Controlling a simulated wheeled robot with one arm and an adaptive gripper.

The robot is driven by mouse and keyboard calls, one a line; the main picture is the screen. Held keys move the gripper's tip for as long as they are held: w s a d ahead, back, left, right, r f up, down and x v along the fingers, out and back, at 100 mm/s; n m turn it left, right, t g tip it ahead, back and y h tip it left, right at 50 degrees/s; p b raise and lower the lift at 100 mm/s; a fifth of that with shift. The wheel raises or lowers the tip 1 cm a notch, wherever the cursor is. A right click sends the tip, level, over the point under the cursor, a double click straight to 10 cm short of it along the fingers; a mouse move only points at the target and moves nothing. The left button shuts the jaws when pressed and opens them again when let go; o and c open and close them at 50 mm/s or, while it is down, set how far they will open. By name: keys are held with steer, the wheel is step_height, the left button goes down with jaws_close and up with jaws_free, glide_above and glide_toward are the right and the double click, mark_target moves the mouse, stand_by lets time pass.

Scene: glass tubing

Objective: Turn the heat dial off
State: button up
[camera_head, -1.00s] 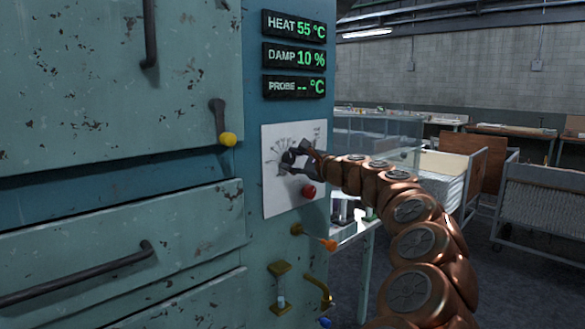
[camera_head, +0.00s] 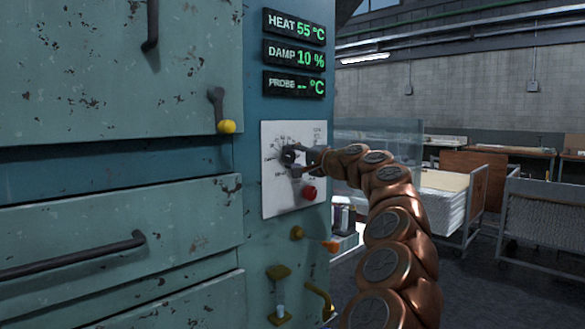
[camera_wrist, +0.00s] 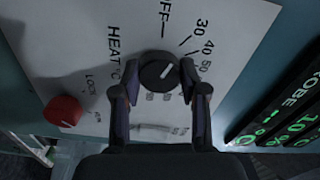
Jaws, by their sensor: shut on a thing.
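The heat dial (camera_wrist: 158,68) is a round black knob with a white pointer line, on a white panel (camera_head: 277,203) on the teal cabinet. In the wrist view its pointer leans up and right, toward the numbers 40 and 50; the OFF mark (camera_wrist: 165,20) is above it. My gripper (camera_wrist: 157,82) is shut on the dial, one finger on each side. In the head view, my gripper (camera_head: 298,158) comes from the right and partly hides the dial (camera_head: 288,157). The heat display (camera_head: 295,27) reads 55 °C.
A red knob (camera_head: 308,192) sits on the panel just below my gripper; it also shows in the wrist view (camera_wrist: 63,111). Below the panel are a brass fitting with an orange tip (camera_head: 329,246) and a brass handle (camera_head: 318,296). Carts (camera_head: 545,225) stand at right.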

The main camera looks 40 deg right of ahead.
steer(key=n+b, duration=0.2)
steer(key=n, duration=0.3)
steer(key=shift+f, duration=0.1)
steer(key=shift+a+n, duration=0.1)
steer(key=shift+n, duration=0.2)
stand_by(0.4)
steer(key=o, duration=1.1)
steer(key=shift+o, duration=0.2)
steer(key=shift+s+r, duration=0.2)
steer(key=shift+s, duration=0.25)
steer(key=s, duration=1.1)
steer(key=shift+f, duration=0.15)
steer(key=shift+a, duration=0.1)
